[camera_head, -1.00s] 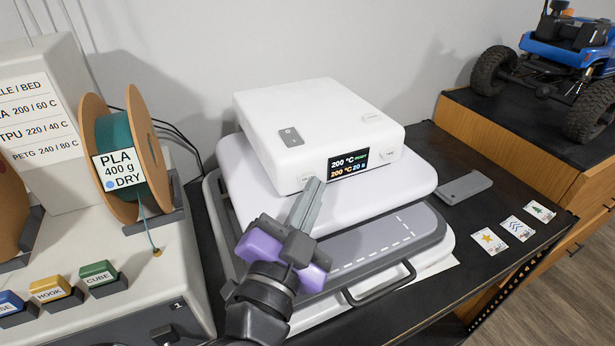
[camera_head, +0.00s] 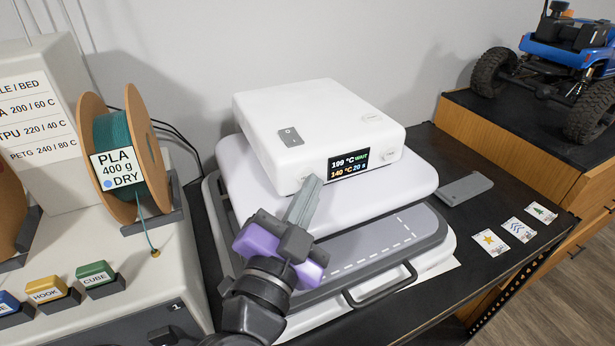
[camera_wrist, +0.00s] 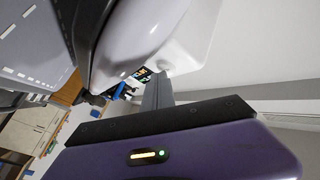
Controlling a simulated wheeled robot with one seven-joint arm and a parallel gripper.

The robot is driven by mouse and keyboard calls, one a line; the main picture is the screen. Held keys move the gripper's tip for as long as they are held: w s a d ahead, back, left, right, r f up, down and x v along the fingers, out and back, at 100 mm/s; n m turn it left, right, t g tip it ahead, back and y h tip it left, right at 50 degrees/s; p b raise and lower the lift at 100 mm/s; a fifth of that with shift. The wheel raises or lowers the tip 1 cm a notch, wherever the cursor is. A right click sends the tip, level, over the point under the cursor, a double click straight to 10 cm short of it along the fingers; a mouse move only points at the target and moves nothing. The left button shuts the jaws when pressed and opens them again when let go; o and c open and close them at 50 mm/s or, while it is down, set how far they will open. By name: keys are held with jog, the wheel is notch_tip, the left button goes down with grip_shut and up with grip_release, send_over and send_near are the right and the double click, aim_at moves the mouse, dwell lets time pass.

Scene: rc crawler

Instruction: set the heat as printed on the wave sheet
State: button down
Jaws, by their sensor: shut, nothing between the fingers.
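The white heat press (camera_head: 300,135) stands on the black table with its upper plate raised over the grey lower platen (camera_head: 385,240). Its display (camera_head: 348,163) reads 199 °C WAIT above 140 °C 20 s. The display also shows, small and tilted, in the wrist view (camera_wrist: 141,76). My gripper (camera_head: 312,182) is shut and empty. Its fingertips are at the front button left of the display and hide most of it; whether they touch it I cannot tell. In the wrist view a round button (camera_wrist: 165,69) shows by the fingers. The wave sheet (camera_head: 518,229) lies between two other cards; any print is too small to read.
A star card (camera_head: 490,242) and a tree card (camera_head: 541,213) flank the wave sheet. A grey flat block (camera_head: 465,188) lies right of the press. A PLA spool (camera_head: 152,165) stands at left. A blue crawler (camera_head: 560,60) sits on the wooden cabinet. A front handle (camera_head: 380,288) sticks out.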

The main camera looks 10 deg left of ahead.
jog(key=shift+s, duration=0.1)
jog(key=shift+s+d+b, duration=0.45)
jog(key=shift+s+d, duration=0.05)
jog(key=shift+s, duration=0.1)
jog(key=s+d, duration=0.1)
jog(key=s+b, duration=0.1)
jog(key=s+d, duration=0.1)
jog(key=s, duration=0.1)
jog(key=shift+d, duration=0.35)
dwell(0.6)
